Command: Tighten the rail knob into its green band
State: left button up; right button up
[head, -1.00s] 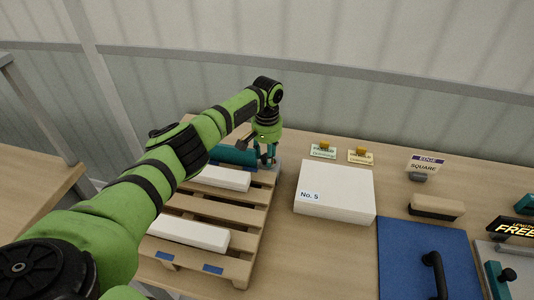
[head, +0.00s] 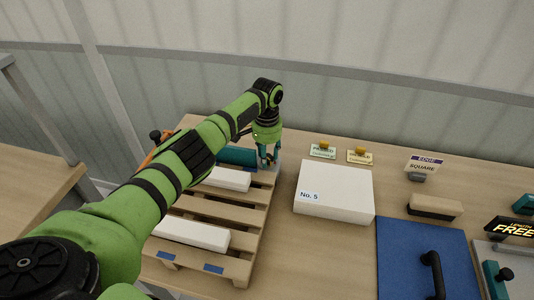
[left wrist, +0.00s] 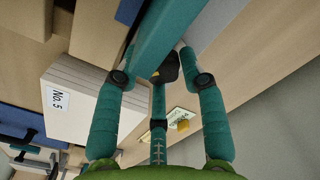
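My left gripper (head: 268,162) is at the far right corner of the wooden pallet, pointing down beside the teal rail (head: 236,156). In the left wrist view the teal rail (left wrist: 175,28) runs across the upper middle. A black knob (left wrist: 166,68) shows between the teal fingers of my left gripper (left wrist: 160,62). The fingers bend in around the knob, but the frames do not show whether they press on it. No green band can be made out. My right gripper is not in view.
The pallet (head: 245,240) carries white blocks (head: 190,233). A white box marked No. 5 (head: 335,190) stands to its right. A blue mat (head: 400,255) with a black handle lies at the right.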

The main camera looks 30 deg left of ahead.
pick_arm(q)
jog(key=shift+o, duration=0.8)
jog(key=shift+r, duration=0.15)
notch_tip(320, 180, up, 12)
